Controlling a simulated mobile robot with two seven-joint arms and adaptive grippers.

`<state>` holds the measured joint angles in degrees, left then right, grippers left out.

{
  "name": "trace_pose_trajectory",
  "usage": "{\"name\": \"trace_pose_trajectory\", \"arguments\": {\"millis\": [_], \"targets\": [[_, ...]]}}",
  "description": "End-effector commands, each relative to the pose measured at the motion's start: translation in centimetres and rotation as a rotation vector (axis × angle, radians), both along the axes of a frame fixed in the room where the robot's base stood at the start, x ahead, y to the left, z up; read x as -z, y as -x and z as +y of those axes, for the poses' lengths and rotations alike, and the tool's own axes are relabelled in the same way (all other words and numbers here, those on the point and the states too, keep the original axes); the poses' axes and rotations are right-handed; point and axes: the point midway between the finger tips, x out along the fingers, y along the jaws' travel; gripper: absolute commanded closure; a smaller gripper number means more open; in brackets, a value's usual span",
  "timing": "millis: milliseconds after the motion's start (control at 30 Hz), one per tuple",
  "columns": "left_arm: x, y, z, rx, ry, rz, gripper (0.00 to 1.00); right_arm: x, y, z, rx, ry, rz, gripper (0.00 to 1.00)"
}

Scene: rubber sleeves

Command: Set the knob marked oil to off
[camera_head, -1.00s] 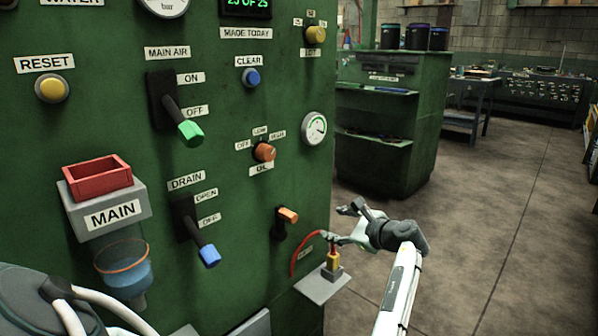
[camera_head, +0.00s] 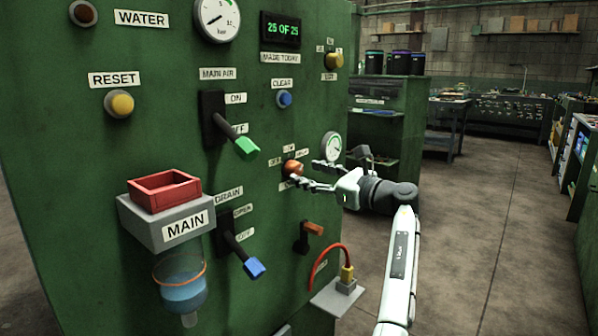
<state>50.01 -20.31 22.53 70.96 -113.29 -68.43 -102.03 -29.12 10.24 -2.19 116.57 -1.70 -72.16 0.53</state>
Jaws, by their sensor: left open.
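The oil knob (camera_head: 292,168) is a small orange-red knob on the green panel (camera_head: 185,55). Labels sit around its upper side, and the oil label below it is partly covered by a finger. Which label the knob points at is too small to tell. My left gripper (camera_head: 304,173) is at the knob, its fingers spread and reaching in from the right. The lower finger is just below the knob and the upper one to its right. I cannot tell whether they touch it. My right gripper is not in view.
A gauge (camera_head: 331,147) sits close above my fingers. An orange-handled lever (camera_head: 312,229) and a red hose (camera_head: 325,254) are below. The green main air lever (camera_head: 246,147) and blue drain lever (camera_head: 254,267) stick out to the left. The floor to the right is open.

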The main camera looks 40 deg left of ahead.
Motion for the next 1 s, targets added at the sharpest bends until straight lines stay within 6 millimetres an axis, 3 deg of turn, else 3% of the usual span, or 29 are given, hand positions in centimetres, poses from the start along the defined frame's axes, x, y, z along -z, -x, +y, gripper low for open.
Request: {"name": "trace_pose_trajectory", "arguments": {"millis": [200, 533, 933, 1000], "targets": [[-0.1, -0.4, 2.6, 0.0, 0.001, -0.002, 0.45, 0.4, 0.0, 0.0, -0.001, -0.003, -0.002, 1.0], [0.0, -0.5, 3.0, 0.001, 0.001, -0.002, 0.45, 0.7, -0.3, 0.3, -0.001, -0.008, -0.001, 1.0], [0.0, -0.5, 3.0, 0.001, 0.001, -0.002, 0.93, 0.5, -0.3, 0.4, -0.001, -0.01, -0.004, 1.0], [0.0, -0.5, 3.0, 0.0, 0.001, -0.002, 0.95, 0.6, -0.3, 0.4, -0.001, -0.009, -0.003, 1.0]]}}
